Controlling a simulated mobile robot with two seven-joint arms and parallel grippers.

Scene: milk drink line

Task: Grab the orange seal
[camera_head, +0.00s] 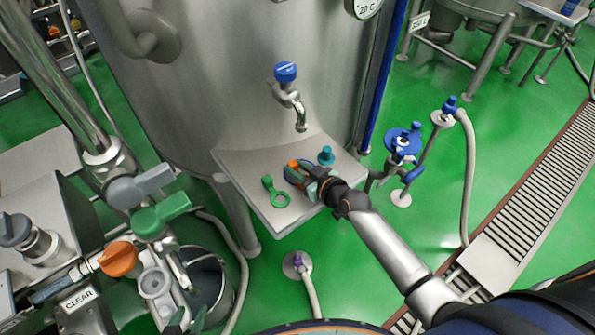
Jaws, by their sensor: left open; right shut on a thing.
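The orange seal (293,163) is at the middle of the steel shelf under the tap, mostly hidden by my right gripper (303,172). My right gripper reaches in from the lower right and is shut on the orange seal at shelf level. I cannot tell whether the seal still touches the shelf. A blue ring-shaped thing (288,177) shows partly beside the fingers. A green seal (280,199) with a ring and tab lies on the shelf to the left. My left gripper (188,322) shows only as dark fingertips at the bottom edge, apart and empty.
The steel shelf (252,172) juts from the tank. A tap with a blue knob (285,72) hangs above it. A teal stopper (326,155) stands at the back of the shelf. Valves with green (160,214) and orange (118,258) handles crowd the left.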

